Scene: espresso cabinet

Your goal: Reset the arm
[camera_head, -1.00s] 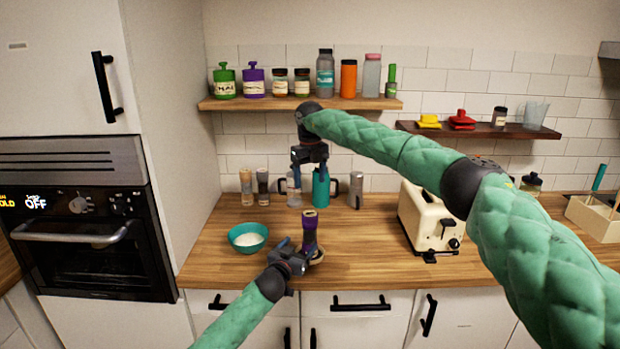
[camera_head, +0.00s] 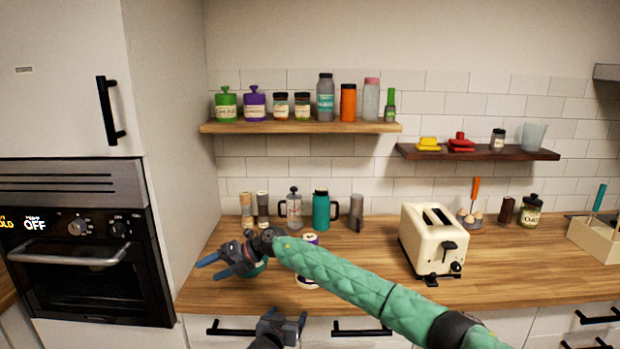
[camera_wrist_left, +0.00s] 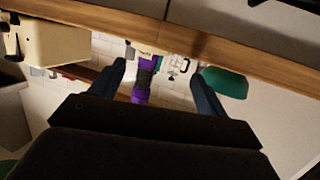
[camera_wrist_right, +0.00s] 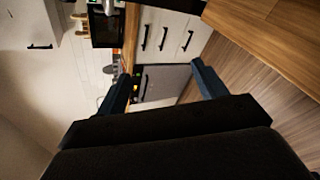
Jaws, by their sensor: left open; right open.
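My right gripper (camera_head: 210,268) is open and empty, reaching in on the green padded arm from the right, its blue fingers pointing left in front of the teal bowl (camera_head: 259,268). That arm crosses in front of the counter and partly hides the bowl and the purple cylinder (camera_head: 310,239). My left gripper (camera_head: 284,322) is low at the front edge of the counter, open and empty. In the left wrist view, the purple cylinder (camera_wrist_left: 143,80) shows between its open fingers but apart from them.
A cream toaster (camera_head: 425,245) stands right of the arm. A teal mug (camera_head: 321,210), a French press (camera_head: 293,208) and grinders stand at the back. A wooden shelf (camera_head: 300,127) with jars hangs above. The oven (camera_head: 80,255) is at left.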

